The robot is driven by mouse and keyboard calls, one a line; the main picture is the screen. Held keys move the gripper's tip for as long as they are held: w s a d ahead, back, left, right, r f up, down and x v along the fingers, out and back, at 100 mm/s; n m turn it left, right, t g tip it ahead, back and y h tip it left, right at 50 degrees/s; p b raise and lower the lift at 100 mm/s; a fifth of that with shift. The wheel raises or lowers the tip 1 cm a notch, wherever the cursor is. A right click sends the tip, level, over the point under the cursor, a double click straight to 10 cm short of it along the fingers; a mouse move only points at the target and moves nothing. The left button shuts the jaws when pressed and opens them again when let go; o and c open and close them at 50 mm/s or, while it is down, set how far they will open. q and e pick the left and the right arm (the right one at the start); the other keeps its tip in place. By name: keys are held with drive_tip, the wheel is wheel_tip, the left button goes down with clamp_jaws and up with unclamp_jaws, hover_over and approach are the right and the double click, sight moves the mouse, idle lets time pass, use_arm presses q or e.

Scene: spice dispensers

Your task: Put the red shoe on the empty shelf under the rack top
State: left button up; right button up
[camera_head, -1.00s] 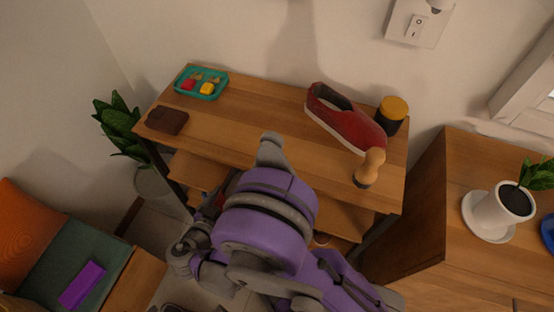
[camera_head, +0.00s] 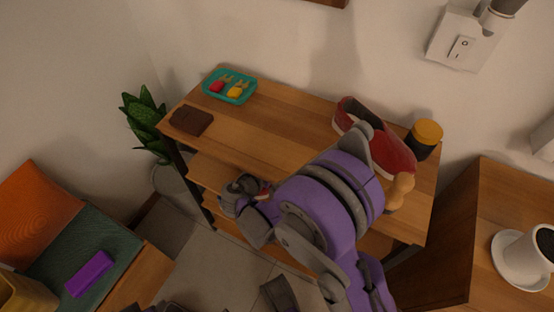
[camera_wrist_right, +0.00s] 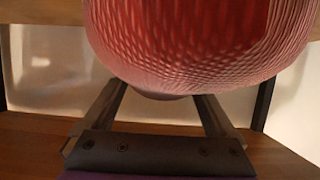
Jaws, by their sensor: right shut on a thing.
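A red shoe with a pale sole (camera_head: 400,150) lies on the rack top (camera_head: 285,125) at its right side, partly behind my right arm. My right gripper (camera_head: 259,190) is at the front of the shelf under the rack top (camera_head: 212,178). It is shut on a second red shoe, of which only a small red patch (camera_head: 264,195) shows in the head view. In the right wrist view, this shoe's red mesh end (camera_wrist_right: 195,45) fills the upper middle, between the fingers (camera_wrist_right: 155,110), with wooden boards above and below. My left gripper is out of view.
A teal tray (camera_head: 207,88), a brown wallet-like thing (camera_head: 191,121), a yellow-lidded jar (camera_head: 425,138) and a wooden knobbed piece (camera_head: 400,190) stand on the rack top. A potted plant (camera_head: 146,120) is left of the rack, a cabinet (camera_head: 490,210) right.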

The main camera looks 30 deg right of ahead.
drive_tip(key=shift+w+d, duration=0.3)
drive_tip(key=shift+d, duration=0.25)
drive_tip(key=shift+w+d+f+b, duration=0.2)
drive_tip(key=shift+f+b, duration=0.2)
drive_tip(key=shift+f, duration=0.45)
drive_tip(key=shift+w+d+f+b, duration=0.1)
drive_tip(key=shift+d+f+b, duration=0.2)
drive_tip(key=shift+f, duration=0.55)
drive_tip(key=shift+a, duration=0.1)
drive_tip(key=shift+f, duration=0.15)
drive_tip(key=o, duration=1.3)
drive_tip(key=shift+s+a+r, duration=0.1)
drive_tip(key=shift+a+r, duration=0.1)
drive_tip(key=shift+r, duration=0.05)
drive_tip(key=p+v, duration=0.2)
drive_tip(key=v, duration=0.9)
drive_tip(key=shift+s+a, duration=0.2)
